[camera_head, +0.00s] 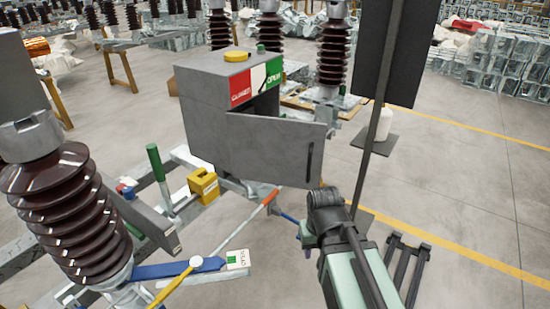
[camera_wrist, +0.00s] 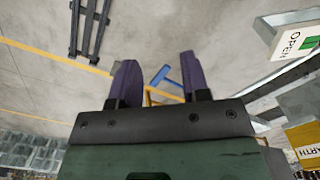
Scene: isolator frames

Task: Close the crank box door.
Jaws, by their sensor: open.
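The crank box (camera_head: 215,80) is a grey metal box in the middle of the head view, with red, white and green labels on its upper edge. Its grey door (camera_head: 265,150) stands ajar, with a dark gap behind its top edge. A dark upright handle (camera_head: 309,160) is near the door's right edge. My gripper (camera_wrist: 158,62) is open and empty in the wrist view, its two purple fingers apart. In the head view my wrist is below and right of the door, apart from it in the picture; the fingers are not clearly seen there. The door is not recognisable in the wrist view.
A dark post with a panel (camera_head: 393,50) rises right of the door. A brown ribbed insulator (camera_head: 70,215) stands at the left. A yellow box (camera_head: 203,186) and a red-and-blue lever (camera_head: 270,197) lie below the crank box. Floor at the right is mostly clear.

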